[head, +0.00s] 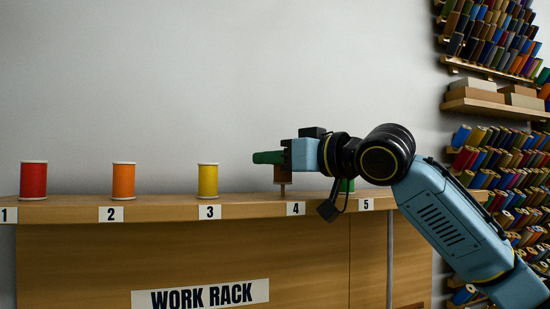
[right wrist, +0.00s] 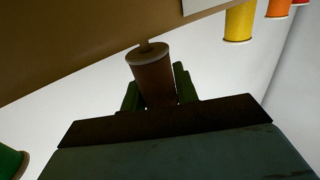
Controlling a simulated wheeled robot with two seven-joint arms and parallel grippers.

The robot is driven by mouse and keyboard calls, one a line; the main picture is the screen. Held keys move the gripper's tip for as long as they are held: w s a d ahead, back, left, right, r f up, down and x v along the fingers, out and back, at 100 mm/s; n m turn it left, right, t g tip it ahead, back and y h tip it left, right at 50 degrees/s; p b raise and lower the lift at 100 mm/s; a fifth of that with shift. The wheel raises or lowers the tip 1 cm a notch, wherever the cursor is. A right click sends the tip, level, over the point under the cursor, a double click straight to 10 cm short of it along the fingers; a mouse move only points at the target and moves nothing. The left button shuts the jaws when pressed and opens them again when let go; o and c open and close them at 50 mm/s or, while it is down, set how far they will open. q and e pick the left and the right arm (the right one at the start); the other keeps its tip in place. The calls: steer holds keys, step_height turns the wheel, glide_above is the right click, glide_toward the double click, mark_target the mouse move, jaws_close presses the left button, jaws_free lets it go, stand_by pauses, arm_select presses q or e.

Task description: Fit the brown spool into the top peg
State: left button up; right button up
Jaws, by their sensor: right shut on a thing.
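My right gripper (head: 270,157) reaches in from the right over position 4 of the work rack (head: 160,208). Its green fingers (right wrist: 158,88) are shut on the brown spool (right wrist: 152,75), one on each side. In the head view the brown spool (head: 280,175) is mostly hidden by the gripper. A short peg (head: 283,188) shows below it, standing on the rack top. How far the peg goes inside is hidden. My left gripper is out of view.
A red spool (head: 33,180), an orange spool (head: 123,181) and a yellow spool (head: 208,180) stand at positions 1 to 3. A green spool (head: 347,185) stands at position 5, partly behind my wrist. Shelves of spools (head: 500,150) line the right wall.

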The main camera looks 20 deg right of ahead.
steer(key=shift+f+b, duration=0.6)
steer(key=shift+f, duration=0.4)
steer(key=o, duration=1.7)
steer(key=shift+c, duration=0.2)
steer(key=shift+s+d+r, duration=0.1)
steer(key=shift+s+d+r+p, duration=0.1)
steer(key=shift+s+d+r, duration=0.2)
steer(key=shift+s+d, duration=0.25)
steer(key=shift+s+d+r+p, duration=0.15)
steer(key=shift+s+d+r, duration=0.25)
steer(key=shift+s, duration=0.35)
steer(key=shift+s+d+r+p, duration=0.1)
steer(key=shift+s+d+r, duration=0.15)
steer(key=shift+s+d, duration=0.3)
steer(key=shift+s+a, duration=0.1)
steer(key=shift+a, duration=0.05)
steer(key=shift+s+d, duration=0.35)
steer(key=shift+s, duration=0.05)
steer(key=b+v, duration=0.3)
steer(key=v, duration=0.9)
steer(key=shift+s+b, duration=0.2)
steer(key=shift+b, duration=0.15)
